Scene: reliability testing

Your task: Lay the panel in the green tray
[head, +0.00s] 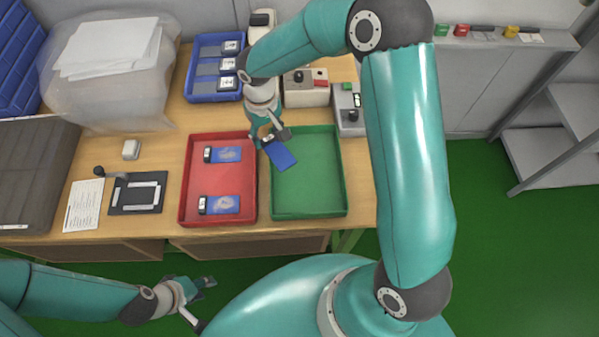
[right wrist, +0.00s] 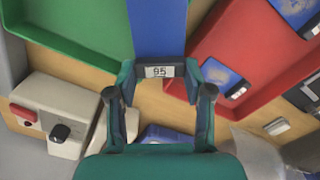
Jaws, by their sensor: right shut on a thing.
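The green tray's visible floor (right wrist: 80,25) is bare. My left gripper (head: 197,301) is open and empty, low in front of the table.
The red tray (head: 218,178), left of the green one, holds two blue panels. A blue bin (head: 215,97) with several dark-fronted items stands behind it. Boxes with buttons (head: 306,94) stand behind the green tray. A black board (head: 137,208) and paper sheet (head: 84,205) lie left.

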